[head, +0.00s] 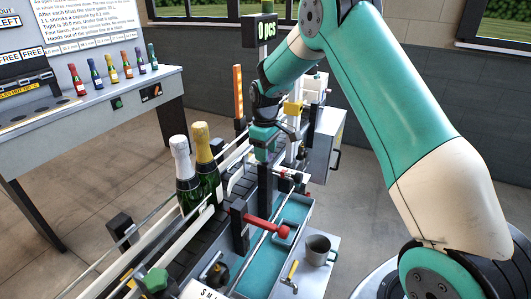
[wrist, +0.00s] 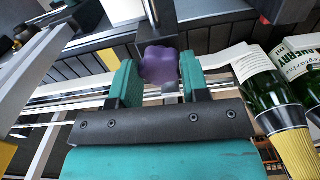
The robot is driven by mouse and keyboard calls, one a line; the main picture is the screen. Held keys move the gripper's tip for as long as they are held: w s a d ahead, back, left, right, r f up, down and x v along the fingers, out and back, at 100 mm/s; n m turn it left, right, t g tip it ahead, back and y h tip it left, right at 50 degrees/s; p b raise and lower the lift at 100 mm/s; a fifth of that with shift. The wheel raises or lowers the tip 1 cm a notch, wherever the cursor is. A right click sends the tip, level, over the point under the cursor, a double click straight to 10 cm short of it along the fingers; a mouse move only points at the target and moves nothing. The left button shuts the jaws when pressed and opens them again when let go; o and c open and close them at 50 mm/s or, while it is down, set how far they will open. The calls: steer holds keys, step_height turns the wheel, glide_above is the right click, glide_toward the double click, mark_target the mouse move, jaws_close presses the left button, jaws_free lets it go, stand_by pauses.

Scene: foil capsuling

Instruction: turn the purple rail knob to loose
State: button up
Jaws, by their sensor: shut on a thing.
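The purple rail knob (wrist: 159,63) is a lobed knob in the upper middle of the wrist view. It sits between the two teal fingers of my gripper (wrist: 158,78), which is shut on it. Whether the knob is loose or tight cannot be told. In the head view my gripper (head: 264,154) is over the far part of the conveyor, at the guide rails. The knob is hidden there.
Two green bottles with white (head: 182,165) and gold (head: 203,160) foil tops stand on the conveyor, left of my gripper. A red-handled lever (head: 268,227), a green knob (head: 155,280) and a grey mug (head: 318,249) are nearer. Small bottles line the left table (head: 60,125).

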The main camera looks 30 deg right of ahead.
steer(key=n, duration=0.5)
steer(key=shift+n+b, duration=0.3)
steer(key=shift+b, duration=0.1)
steer(key=shift+w+r+n, duration=0.1)
steer(key=shift+n, duration=2.2)
steer(key=o, duration=0.9)
step_height(320, 180, up, 17)
steer(key=b, duration=0.3)
steer(key=shift+r+b, duration=0.2)
steer(key=shift+b, duration=0.15)
